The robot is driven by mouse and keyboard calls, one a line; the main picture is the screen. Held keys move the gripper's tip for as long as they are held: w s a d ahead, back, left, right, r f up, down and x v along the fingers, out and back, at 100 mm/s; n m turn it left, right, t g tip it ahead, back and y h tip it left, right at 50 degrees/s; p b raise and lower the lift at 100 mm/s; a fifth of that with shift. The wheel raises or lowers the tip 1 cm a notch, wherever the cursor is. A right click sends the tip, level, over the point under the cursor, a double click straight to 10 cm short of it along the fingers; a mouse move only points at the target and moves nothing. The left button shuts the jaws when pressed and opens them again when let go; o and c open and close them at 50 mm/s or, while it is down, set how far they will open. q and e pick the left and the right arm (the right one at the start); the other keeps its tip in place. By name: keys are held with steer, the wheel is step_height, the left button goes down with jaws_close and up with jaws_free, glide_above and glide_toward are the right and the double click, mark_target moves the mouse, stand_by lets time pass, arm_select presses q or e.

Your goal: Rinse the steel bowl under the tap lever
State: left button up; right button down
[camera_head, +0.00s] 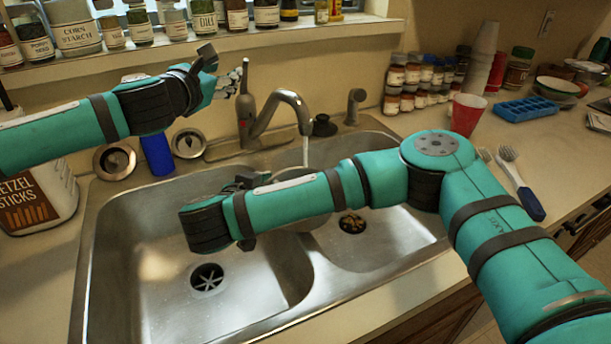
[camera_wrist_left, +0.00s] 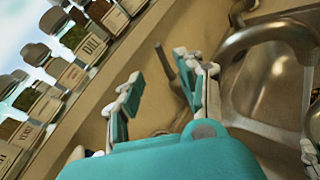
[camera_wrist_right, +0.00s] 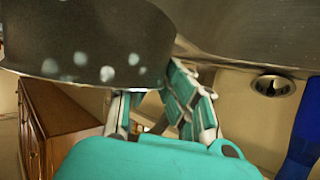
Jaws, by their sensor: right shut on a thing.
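The steel bowl (camera_head: 306,223) is over the sink near the divider, largely hidden behind my right forearm; its grey, spotted side fills the upper left of the right wrist view (camera_wrist_right: 85,45). My right gripper (camera_wrist_right: 155,105) is shut on the bowl; in the head view, the forearm mostly hides it. The tap (camera_head: 285,98) has its spout above the bowl, with a thin pale stream below it. The dark tap lever (camera_head: 244,82) stands upright at the left of the tap. My left gripper (camera_head: 232,82) is open beside the lever, which shows beyond its fingers in the left wrist view (camera_wrist_left: 163,62).
The double sink (camera_head: 150,275) has drains in both basins. Jars line the windowsill (camera_head: 200,45) behind my left arm. A pretzel container (camera_head: 35,195) stands at left.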

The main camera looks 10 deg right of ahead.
mark_target(245, 74)
arm_select(q)
steer(key=c, duration=0.7)
steer(key=shift+w+a+f+m, duration=0.15)
steer(key=shift+w+f+m, duration=0.05)
steer(key=shift+m, duration=0.1)
jaws_close()
step_height(245, 74, down, 4)
steer(key=w+a+m+t+h, duration=0.15)
steer(key=m+t, duration=0.35)
steer(key=m, duration=1)
steer(key=x, duration=1)
steer(key=shift+w+m+t, duration=0.3)
steer(key=shift+m, duration=0.1)
